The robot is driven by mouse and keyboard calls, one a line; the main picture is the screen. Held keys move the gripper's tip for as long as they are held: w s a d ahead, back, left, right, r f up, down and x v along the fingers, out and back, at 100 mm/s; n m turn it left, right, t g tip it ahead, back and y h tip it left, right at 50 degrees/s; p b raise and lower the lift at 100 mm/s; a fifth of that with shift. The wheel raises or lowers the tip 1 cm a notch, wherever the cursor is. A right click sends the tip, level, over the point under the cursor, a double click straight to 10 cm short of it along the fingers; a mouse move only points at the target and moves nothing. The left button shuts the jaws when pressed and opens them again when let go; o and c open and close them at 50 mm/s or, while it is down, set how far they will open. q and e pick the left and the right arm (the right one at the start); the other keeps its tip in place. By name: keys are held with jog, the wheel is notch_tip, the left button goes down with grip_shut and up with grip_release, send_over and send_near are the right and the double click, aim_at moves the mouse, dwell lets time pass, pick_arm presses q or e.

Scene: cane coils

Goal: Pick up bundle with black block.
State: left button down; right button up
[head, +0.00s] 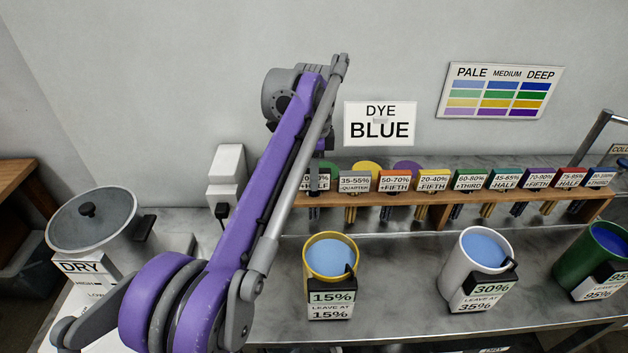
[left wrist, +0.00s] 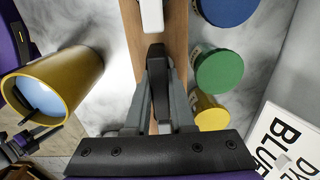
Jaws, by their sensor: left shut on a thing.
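The black block (left wrist: 156,62) is between the two grey fingers of my left gripper (left wrist: 158,98) in the left wrist view, over the wooden rack. The gripper is shut on it. In the head view the wrist of my left arm comes down at the left end of the rack, by the leftmost card (head: 317,182). There the fingers and block are mostly hidden by my purple arm and the card. Dark strand ends (head: 314,212) hang below that card. I cannot tell whether the bundle is clear of the rack.
The wooden rack (head: 440,199) carries several more carded bundles to the right. Yellow (head: 306,262), white (head: 450,268) and green (head: 568,258) pots of blue dye stand in front. A lidded drum (head: 90,228) marked DRY stands left. A sign (head: 380,122) reads DYE BLUE.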

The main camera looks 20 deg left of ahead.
pick_arm(q)
notch_tip(320, 180, up, 10)
jog(key=p, duration=0.3)
notch_tip(320, 180, up, 8)
jog(key=p, duration=0.4)
jog(key=shift+f+p, duration=0.25)
jog(key=shift+p, duration=0.1)
jog(key=shift+d, duration=0.1)
